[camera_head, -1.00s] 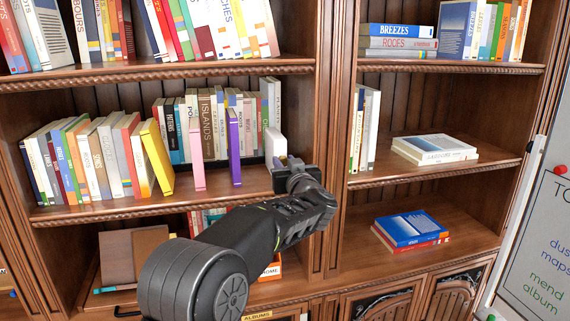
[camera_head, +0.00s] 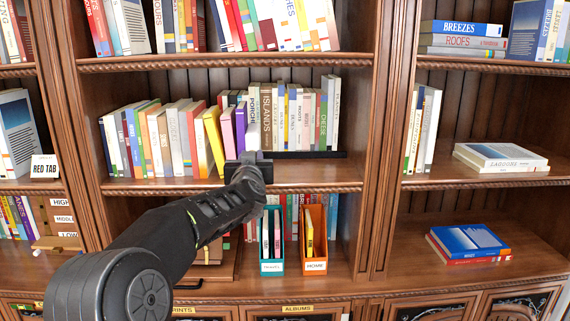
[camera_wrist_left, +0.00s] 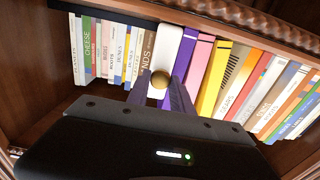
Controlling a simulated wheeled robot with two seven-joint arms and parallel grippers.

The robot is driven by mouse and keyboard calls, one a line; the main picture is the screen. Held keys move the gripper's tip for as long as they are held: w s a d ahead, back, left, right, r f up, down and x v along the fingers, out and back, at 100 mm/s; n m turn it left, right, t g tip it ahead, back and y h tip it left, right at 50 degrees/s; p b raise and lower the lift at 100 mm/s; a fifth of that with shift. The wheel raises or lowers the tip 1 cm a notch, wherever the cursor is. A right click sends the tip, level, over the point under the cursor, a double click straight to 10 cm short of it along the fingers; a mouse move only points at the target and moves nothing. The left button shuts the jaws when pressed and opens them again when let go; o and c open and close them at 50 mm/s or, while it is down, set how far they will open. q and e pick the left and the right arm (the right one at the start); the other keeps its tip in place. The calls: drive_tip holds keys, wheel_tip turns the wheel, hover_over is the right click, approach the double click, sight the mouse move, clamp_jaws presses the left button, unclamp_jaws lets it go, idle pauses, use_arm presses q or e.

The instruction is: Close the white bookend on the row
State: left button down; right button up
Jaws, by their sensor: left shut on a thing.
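The white bookend (camera_wrist_left: 167,52) with a round brass knob (camera_wrist_left: 160,79) stands at the end of the front row, against the purple book (camera_wrist_left: 193,60). No gap shows between them in the left wrist view. My left gripper (camera_wrist_left: 166,88) is shut on the bookend at its knob. In the head view my left gripper (camera_head: 248,168) is at the shelf's front, and it mostly hides the bookend. The front row runs left from the purple book through the pink book (camera_head: 228,132) and the yellow book (camera_head: 214,142), all standing close together. My right gripper is out of view.
A back row of books, including ISLANDS (camera_head: 266,115), stands behind a black strip (camera_head: 310,154). The shelf board (camera_head: 310,172) right of my gripper is bare. An upright divider (camera_head: 385,150) bounds this bay. Orange (camera_head: 315,267) and teal (camera_head: 271,267) holders stand below.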

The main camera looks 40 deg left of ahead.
sight(236, 157)
use_arm(q)
drive_tip(key=shift+s+a+b, duration=0.4)
drive_tip(key=shift+s+a, duration=0.9)
drive_tip(key=shift+a, duration=0.15)
drive_tip(key=c, duration=1.2)
unclamp_jaws()
drive_tip(key=shift+a, duration=0.1)
drive_tip(key=shift+o, duration=0.2)
drive_tip(key=v, duration=0.7)
drive_tip(key=shift+s+d+p, duration=0.25)
drive_tip(key=shift+d+p, duration=0.05)
drive_tip(key=shift+d, duration=0.05)
